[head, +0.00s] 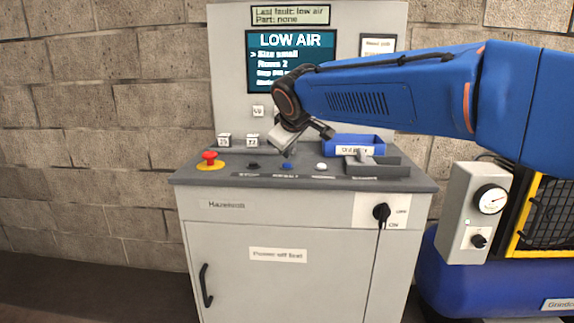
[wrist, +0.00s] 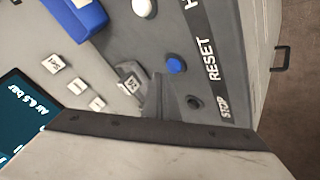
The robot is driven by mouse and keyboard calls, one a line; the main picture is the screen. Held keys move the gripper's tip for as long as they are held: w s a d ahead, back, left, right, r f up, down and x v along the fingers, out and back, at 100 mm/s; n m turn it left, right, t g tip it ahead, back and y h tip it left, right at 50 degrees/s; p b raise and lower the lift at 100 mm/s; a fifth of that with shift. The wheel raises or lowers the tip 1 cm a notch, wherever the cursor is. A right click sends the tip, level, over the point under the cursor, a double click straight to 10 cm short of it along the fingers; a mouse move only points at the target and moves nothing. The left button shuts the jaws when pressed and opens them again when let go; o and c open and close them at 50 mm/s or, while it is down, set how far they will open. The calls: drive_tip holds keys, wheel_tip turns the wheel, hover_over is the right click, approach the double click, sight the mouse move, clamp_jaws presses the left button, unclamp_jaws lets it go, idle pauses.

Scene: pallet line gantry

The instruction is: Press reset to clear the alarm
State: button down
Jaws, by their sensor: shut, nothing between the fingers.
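The blue reset button (head: 287,166) sits on the sloping top of the grey console, between a black button (head: 254,165) and a white button (head: 321,166). In the wrist view the blue button (wrist: 176,65) lies beside the printed word RESET (wrist: 212,62); the black one (wrist: 194,101) is by STOP. My gripper (head: 288,152) is shut and empty, pointing down just above and behind the blue button. In the wrist view its fingertips (wrist: 157,78) show close to the blue button; I cannot tell the exact gap. The screen (head: 290,60) reads LOW AIR.
A red emergency knob (head: 209,156) on a yellow base stands at the console's left. Small labelled white cubes (head: 252,140) stand behind the buttons. A blue bin (head: 353,143) and a grey tray (head: 390,168) are at the right.

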sight(288, 165)
drive_tip(key=shift+f, duration=0.9)
idle(0.8)
drive_tip(key=shift+r, duration=0.15)
idle(0.3)
drive_tip(key=shift+r, duration=0.75)
drive_tip(key=shift+r, duration=2.5)
